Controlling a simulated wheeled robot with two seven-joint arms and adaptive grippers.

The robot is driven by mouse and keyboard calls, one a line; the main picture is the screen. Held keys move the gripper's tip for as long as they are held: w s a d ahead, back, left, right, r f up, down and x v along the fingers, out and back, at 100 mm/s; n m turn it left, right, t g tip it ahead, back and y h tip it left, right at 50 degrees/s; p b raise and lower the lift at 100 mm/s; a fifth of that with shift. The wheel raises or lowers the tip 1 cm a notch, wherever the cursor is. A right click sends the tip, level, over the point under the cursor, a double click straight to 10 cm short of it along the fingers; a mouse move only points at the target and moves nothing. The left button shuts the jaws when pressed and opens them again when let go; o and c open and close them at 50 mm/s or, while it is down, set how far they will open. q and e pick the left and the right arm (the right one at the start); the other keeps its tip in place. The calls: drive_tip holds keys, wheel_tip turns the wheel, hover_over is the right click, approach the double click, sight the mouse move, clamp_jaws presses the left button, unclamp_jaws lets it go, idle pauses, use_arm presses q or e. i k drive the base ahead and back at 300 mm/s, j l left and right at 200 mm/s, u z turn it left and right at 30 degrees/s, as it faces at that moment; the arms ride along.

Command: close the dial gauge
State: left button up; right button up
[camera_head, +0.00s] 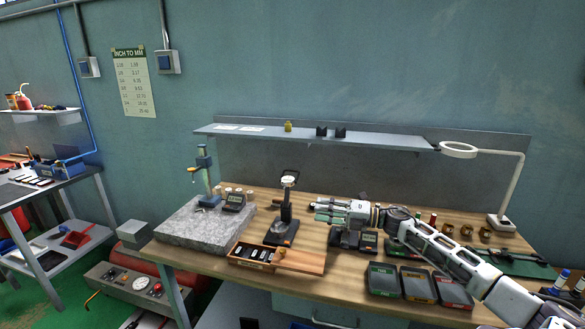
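The dial gauge (285,210) stands upright on the wooden bench, left of the bench's middle. It has a dark base and post with a round white-rimmed head on top. My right gripper (316,211) reaches in from the right and points left. Its fingertips are just right of the gauge's post in the picture, below the head's height, with a small gap showing between them and the post. Nothing is seen in its fingers. They are too small to tell whether they are open or shut. My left gripper is not in view.
A granite plate (187,232) with a blue stand (205,172) lies to the left. An open wooden case (299,259) is in front of the gauge. Several dark trays (418,284) line the front right. A ring lamp (459,150) and a shelf (375,139) are behind.

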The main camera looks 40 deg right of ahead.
sight(288, 182)
drive_tip(key=i+l, duration=0.65)
drive_tip(key=l, duration=0.25)
